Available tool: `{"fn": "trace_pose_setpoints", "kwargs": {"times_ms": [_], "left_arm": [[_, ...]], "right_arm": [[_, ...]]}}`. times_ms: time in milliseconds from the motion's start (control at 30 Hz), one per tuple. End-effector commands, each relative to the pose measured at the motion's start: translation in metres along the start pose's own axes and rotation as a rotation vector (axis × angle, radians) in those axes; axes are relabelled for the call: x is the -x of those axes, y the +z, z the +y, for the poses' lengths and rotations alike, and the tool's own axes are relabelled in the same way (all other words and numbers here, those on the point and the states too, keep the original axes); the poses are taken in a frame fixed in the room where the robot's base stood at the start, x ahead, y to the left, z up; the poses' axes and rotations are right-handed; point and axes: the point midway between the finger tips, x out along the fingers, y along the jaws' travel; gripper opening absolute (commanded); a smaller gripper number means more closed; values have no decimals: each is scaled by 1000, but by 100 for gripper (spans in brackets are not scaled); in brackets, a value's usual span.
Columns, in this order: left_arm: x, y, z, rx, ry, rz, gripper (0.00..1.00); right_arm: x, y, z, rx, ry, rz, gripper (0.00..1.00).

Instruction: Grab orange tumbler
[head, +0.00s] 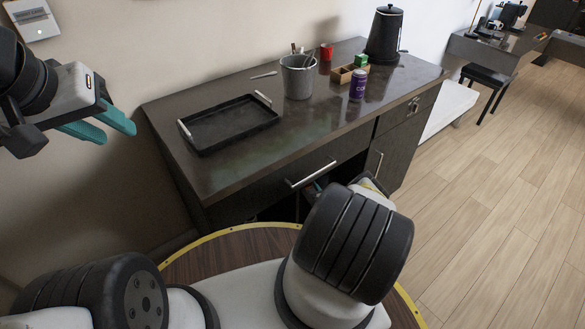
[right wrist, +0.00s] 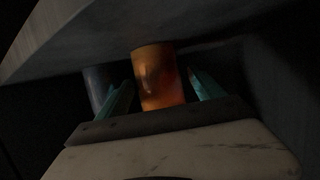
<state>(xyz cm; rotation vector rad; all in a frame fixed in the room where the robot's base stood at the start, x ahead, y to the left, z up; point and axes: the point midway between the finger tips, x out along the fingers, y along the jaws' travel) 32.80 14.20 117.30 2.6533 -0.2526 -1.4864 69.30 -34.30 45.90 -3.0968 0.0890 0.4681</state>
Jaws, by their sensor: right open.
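The orange tumbler (right wrist: 158,78) stands out in the right wrist view, in the dim space under the vanity top. My right gripper (right wrist: 160,92) is open, with one teal finger on each side of the tumbler. Whether the fingers touch it I cannot tell. In the head view the tumbler is hidden, and only a little of my right gripper (head: 318,187) shows below the drawer handle. My left gripper (head: 118,134) is open and empty at the upper left, away from the vanity.
In the right wrist view a dark cylinder (right wrist: 98,84) stands left of the tumbler, and a panel lies close above. The vanity top (head: 240,165) holds a black tray (head: 228,123), grey bucket (head: 298,80), purple can (head: 357,86), wooden box (head: 343,74) and black kettle (head: 384,38).

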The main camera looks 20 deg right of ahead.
Motion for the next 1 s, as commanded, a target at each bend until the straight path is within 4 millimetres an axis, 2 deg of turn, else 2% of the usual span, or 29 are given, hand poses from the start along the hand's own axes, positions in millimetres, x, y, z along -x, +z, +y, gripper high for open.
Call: {"fn": "trace_pose_setpoints", "kwargs": {"times_ms": [33,67,400,767,1000], "left_arm": [[0,0,0,0,0,0,36],[0,0,0,0,0,0,36],[0,0,0,0,0,0,36],[0,0,0,0,0,0,36],[0,0,0,0,0,0,36]], "right_arm": [[0,0,0,0,0,0,78],[0,0,0,0,0,0,72],[0,0,0,0,0,0,5],[1,-4,0,0,0,2,3],[8,-28,0,0,-2,2,3]]}}
